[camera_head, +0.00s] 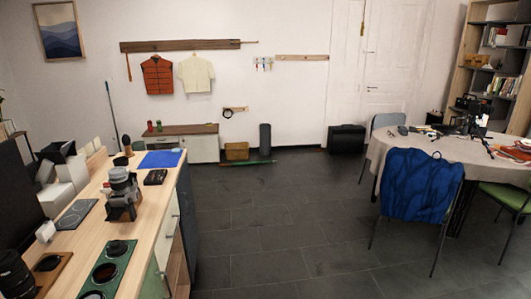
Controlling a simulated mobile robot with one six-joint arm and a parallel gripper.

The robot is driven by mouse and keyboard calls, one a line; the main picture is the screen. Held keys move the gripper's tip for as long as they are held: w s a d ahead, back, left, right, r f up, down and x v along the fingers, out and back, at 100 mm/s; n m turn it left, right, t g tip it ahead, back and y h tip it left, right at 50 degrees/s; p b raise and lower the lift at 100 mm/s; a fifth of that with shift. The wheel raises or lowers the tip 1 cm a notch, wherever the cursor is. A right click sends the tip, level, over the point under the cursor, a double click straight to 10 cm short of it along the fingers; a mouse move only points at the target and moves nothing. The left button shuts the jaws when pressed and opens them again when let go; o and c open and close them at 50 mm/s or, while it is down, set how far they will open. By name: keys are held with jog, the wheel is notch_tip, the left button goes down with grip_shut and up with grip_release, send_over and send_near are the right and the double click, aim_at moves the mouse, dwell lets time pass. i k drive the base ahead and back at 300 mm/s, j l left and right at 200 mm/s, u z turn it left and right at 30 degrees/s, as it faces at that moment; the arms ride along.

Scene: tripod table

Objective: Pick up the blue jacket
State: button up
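The blue jacket (420,185) hangs over the back of a chair on the right, at the near side of the round table (395,150). It looks quilted or creased and covers most of the chair back. The chair's thin dark legs (438,250) show below it. The jacket's far side is hidden. My gripper is not in view.
A long wooden counter (140,215) with camera gear (121,190) runs along the left. Dark floor tiles (285,225) lie clear in the middle. A green-seated chair (505,196) stands right of the jacket. A tripod (475,125) stands on the table.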

aim_at(416, 185)
jog(key=i+u, duration=0.1)
jog(key=i, duration=3.1)
jog(key=i+z, duration=0.1)
jog(key=i, duration=0.45)
jog(key=i+j, duration=0.1)
jog(key=i, duration=0.4)
jog(key=i+z, duration=0.15)
jog(key=i, duration=0.4)
jog(key=i+j+z, duration=0.1)
jog(key=i, duration=0.45)
jog(key=i+j+z, duration=0.1)
jog(key=i+j, duration=0.15)
jog(key=i, duration=0.25)
jog(key=i+j, duration=0.2)
jog(key=i, duration=0.3)
jog(key=i+z, duration=0.25)
jog(key=i, duration=0.5)
jog(key=i+j+z, duration=0.25)
jog(key=i, duration=0.45)
jog(key=i+l, duration=0.05)
jog(key=l, duration=0.05)
